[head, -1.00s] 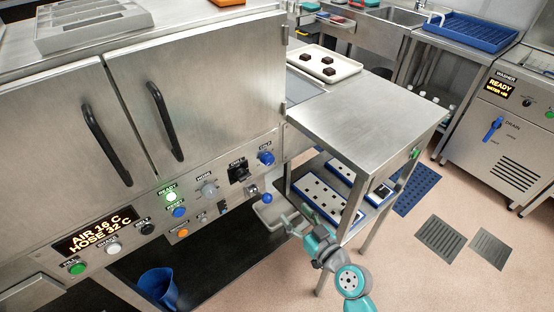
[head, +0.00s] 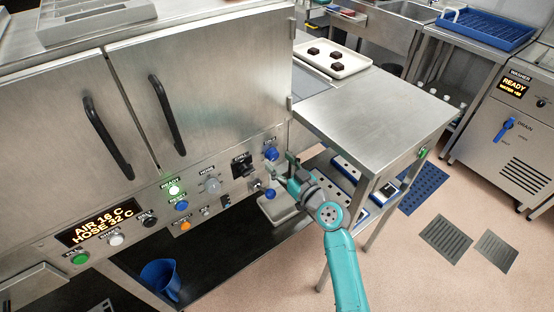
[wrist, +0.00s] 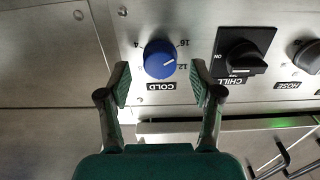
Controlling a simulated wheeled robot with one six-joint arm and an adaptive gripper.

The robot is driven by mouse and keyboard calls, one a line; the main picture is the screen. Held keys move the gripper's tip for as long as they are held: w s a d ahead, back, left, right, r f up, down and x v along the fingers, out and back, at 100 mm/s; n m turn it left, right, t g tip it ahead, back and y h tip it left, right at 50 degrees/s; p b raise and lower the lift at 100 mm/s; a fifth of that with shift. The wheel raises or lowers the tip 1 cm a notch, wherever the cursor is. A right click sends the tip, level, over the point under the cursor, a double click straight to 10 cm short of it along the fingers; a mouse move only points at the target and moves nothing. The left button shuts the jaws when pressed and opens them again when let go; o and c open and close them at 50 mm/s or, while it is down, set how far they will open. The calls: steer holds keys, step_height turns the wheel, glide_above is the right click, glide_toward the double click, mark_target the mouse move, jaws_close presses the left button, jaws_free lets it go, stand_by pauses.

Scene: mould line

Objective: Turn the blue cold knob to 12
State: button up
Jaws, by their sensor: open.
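The blue cold knob (wrist: 160,58) is on the steel panel, with a COLD label beside it, upside down in the wrist view. Its white pointer line is toward the right side, where 12 and 16 are printed; the exact reading is hard to tell. My gripper (wrist: 160,80) is open, one finger on each side of the knob with a visible gap to both. In the head view the knob (head: 271,153) shows just beyond the tips of my gripper (head: 283,163).
The black chill switch (wrist: 243,57) is close to the right finger in the wrist view, with the hose knob (wrist: 307,56) farther right. In the head view a steel side table (head: 375,115) stands right of the panel. A blue ball-ended handle (head: 270,193) is below my gripper.

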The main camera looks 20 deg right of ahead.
steer(key=shift+x, duration=0.95)
steer(key=c, duration=1.1)
steer(key=shift+c, duration=0.2)
steer(key=shift+m, duration=0.3)
steer(key=m, duration=0.5)
steer(key=shift+m, duration=0.3)
steer(key=m, duration=0.5)
steer(key=shift+m, duration=0.4)
